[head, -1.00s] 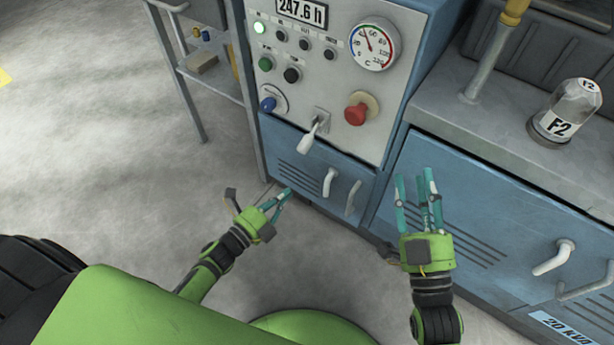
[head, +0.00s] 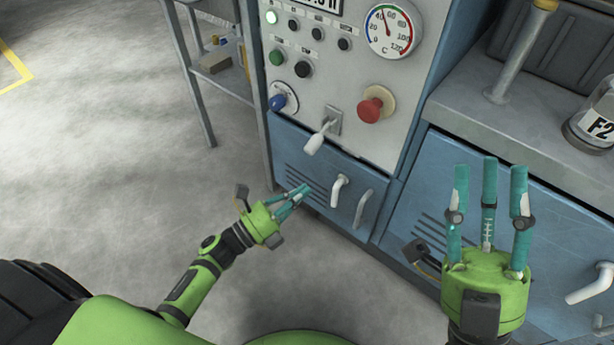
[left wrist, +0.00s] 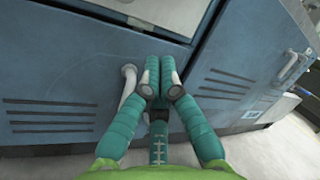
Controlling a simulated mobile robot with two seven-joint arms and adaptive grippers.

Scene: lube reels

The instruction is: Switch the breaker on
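The breaker appears to be the lever with a white grip (head: 315,143) on the grey control panel (head: 345,75). Its grip points down and toward me, left of the red mushroom button (head: 371,109). My left gripper (head: 304,190) is below the lever, in front of the blue cabinet door and apart from the lever. Its teal fingers come together at the tips with nothing between them, as the left wrist view (left wrist: 160,68) also shows. My right gripper (head: 489,175) is at the right, fingers upright and spread, empty, in front of the right cabinet.
A gauge (head: 391,30), push buttons and a blue knob (head: 279,102) share the panel. A white door handle (head: 338,190) sticks out near my left gripper. A shelf rack (head: 219,65) stands left. A jar marked F2 (head: 597,122) stands on the counter.

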